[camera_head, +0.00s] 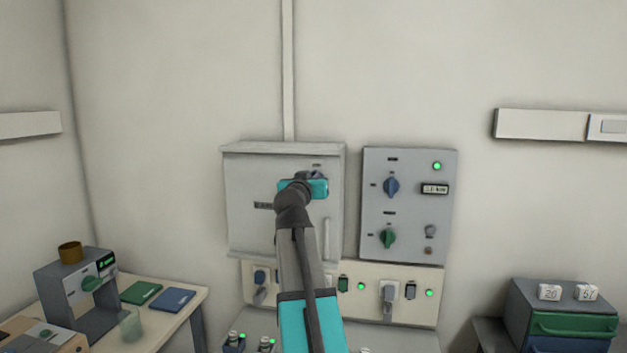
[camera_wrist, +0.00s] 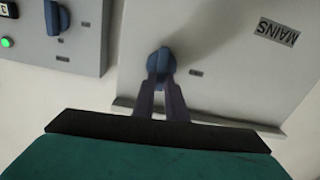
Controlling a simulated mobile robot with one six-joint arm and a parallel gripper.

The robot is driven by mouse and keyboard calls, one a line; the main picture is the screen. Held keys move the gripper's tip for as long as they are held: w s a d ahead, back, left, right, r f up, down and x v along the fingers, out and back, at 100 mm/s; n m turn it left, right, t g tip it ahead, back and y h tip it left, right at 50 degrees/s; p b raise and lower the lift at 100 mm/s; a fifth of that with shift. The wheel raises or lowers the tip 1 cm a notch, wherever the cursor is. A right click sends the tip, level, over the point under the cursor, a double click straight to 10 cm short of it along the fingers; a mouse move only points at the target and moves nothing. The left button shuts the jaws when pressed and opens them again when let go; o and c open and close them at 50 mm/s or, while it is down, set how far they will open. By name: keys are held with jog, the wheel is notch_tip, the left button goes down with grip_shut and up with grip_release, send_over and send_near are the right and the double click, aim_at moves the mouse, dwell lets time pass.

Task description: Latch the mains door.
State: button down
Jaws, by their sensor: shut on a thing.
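The mains door (camera_head: 245,185) is the grey front of a wall cabinet and appears closed. In the wrist view the mains door (camera_wrist: 215,85) is seen upside down, with its "MAINS" label (camera_wrist: 277,28). A blue knob (camera_wrist: 160,60) sits on the door near its upper edge, standing roughly along the picture's vertical. My gripper (camera_wrist: 161,80) is shut on this knob, with one dark finger on each side. In the head view my gripper (camera_head: 316,178) is at the door's upper right, and it hides most of the knob.
A grey panel (camera_head: 410,205) with a blue and a green knob and a lit green lamp is right of the door. A vertical bar handle (camera_head: 328,240) is on the door's lower right. Below is a socket strip (camera_head: 421,312) with plugs. A bench (camera_head: 188,292) stands left.

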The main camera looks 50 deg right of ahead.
jog(key=shift+w+a+f+n+p, duration=0.2)
jog(key=shift+n+p, duration=0.6)
jog(key=shift+n, duration=2.05)
jog(key=shift+w+a+f+n+p, duration=0.1)
jog(key=shift+w+f+n+p, duration=0.45)
jog(key=shift+n, duration=2.25)
jog(key=shift+s+a+f+n+p, duration=0.15)
jog(key=shift+n+p, duration=0.9)
jog(key=shift+n, duration=1.8)
jog(key=shift+w, duration=0.1)
jog(key=c, duration=1.8)
grip_release()
